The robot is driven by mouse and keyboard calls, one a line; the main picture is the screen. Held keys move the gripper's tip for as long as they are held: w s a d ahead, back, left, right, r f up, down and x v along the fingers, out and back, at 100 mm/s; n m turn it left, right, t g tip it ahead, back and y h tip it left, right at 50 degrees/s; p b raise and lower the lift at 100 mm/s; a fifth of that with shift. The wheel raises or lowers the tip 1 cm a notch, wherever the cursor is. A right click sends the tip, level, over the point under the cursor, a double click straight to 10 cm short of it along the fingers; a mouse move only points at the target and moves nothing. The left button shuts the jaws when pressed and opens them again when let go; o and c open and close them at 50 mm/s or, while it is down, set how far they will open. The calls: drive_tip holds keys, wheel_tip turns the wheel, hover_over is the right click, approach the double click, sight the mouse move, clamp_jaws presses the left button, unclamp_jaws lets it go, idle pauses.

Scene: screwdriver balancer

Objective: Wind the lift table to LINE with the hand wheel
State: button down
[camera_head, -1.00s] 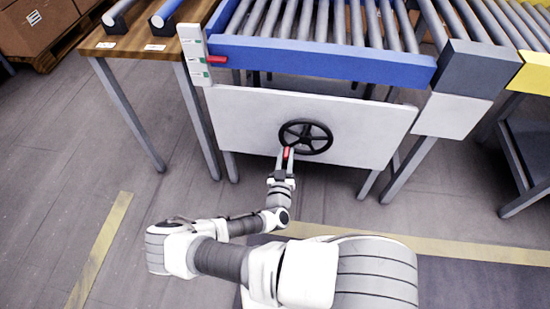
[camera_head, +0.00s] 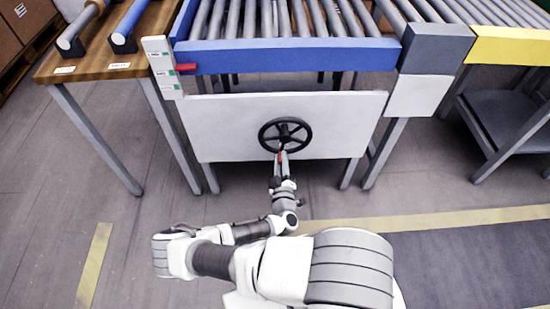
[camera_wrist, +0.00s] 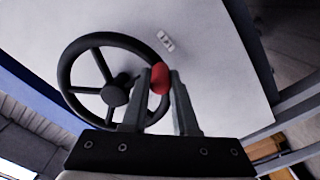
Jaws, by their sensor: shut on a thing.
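The black hand wheel (camera_head: 285,131) is on the white front panel of the lift table (camera_head: 290,57). In the wrist view, my gripper (camera_wrist: 160,84) is shut on the wheel's red knob (camera_wrist: 159,78), with one finger on each side. The wheel hub (camera_wrist: 115,96) is left of the knob there. In the head view, my gripper (camera_head: 281,158) is at the bottom of the wheel, with the knob almost below the hub. A red pointer (camera_head: 186,67) sits beside a white scale (camera_head: 161,66) with several green marks at the table's left end. The scale's lettering is too small to read.
A wooden-topped bench (camera_head: 105,62) with blue and grey rollers stands left of the lift table. A grey post block (camera_head: 434,48) and a yellow-edged conveyor (camera_head: 510,46) are at the right. The floor in front is clear, with yellow tape lines.

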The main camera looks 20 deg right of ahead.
drive_tip(key=shift+s+d+f, duration=0.1)
drive_tip(key=shift+f, duration=0.2)
drive_tip(key=c, duration=0.9)
unclamp_jaws()
drive_tip(key=shift+o, duration=1.1)
drive_tip(key=shift+r, duration=0.15)
